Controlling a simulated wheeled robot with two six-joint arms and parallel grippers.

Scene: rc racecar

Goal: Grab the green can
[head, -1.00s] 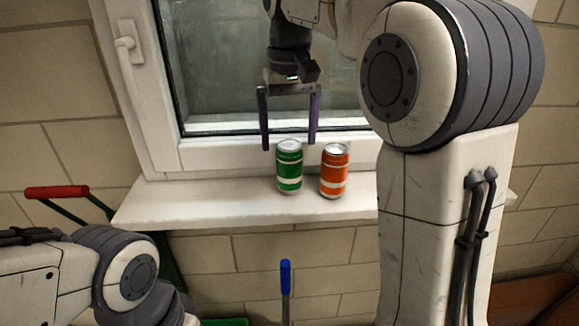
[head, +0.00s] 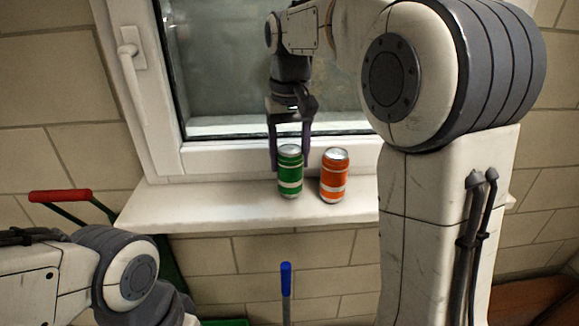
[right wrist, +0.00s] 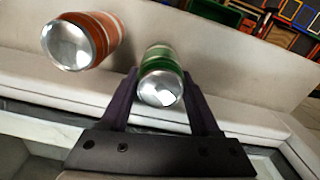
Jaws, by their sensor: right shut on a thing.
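The green can (head: 289,171) stands upright on the white window sill. My right gripper (head: 289,165) has come down from above, with one finger on each side of the can, and is shut on it. The right wrist view also shows the green can (right wrist: 161,76) between the two dark fingers (right wrist: 160,100), its silver top facing the camera. My left arm shows at the lower left of the head view, but its gripper is not in view.
An orange can (head: 334,175) stands upright just right of the green can, with a small gap. The window frame (head: 230,158) is close behind. The sill (head: 190,207) is bare to the left. A red-handled thing (head: 60,195) and a blue-topped handle (head: 286,278) are lower down.

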